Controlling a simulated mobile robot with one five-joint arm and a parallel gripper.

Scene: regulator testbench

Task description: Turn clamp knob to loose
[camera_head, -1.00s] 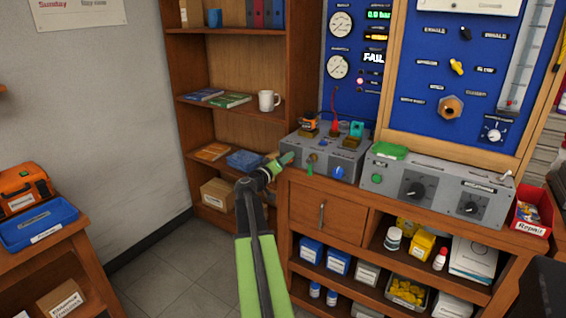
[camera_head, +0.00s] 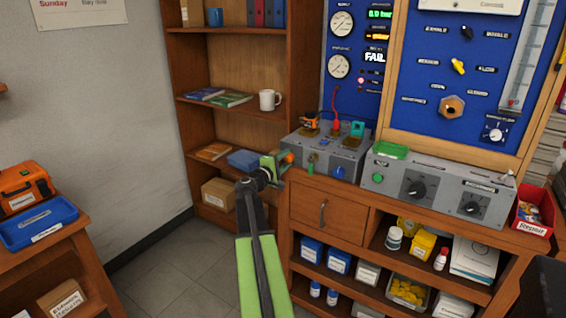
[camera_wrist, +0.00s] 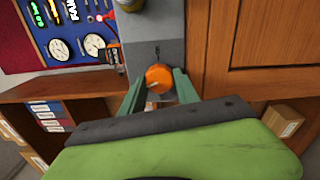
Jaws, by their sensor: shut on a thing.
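The orange clamp knob (camera_wrist: 158,78) sits on the end face of the grey clamp box (camera_wrist: 155,40) in the wrist view. My gripper (camera_wrist: 160,88) has its two green fingers on either side of the knob and is shut on it. A pale mark shows on the knob's face. In the head view the knob (camera_head: 288,157) is a small orange spot at the left end of the grey box (camera_head: 325,150), at the tip of my gripper (camera_head: 280,162). My gripper partly hides it.
A wooden drawer (camera_head: 325,215) lies below the box. A grey control unit (camera_head: 438,186) with dark dials stands to the right.

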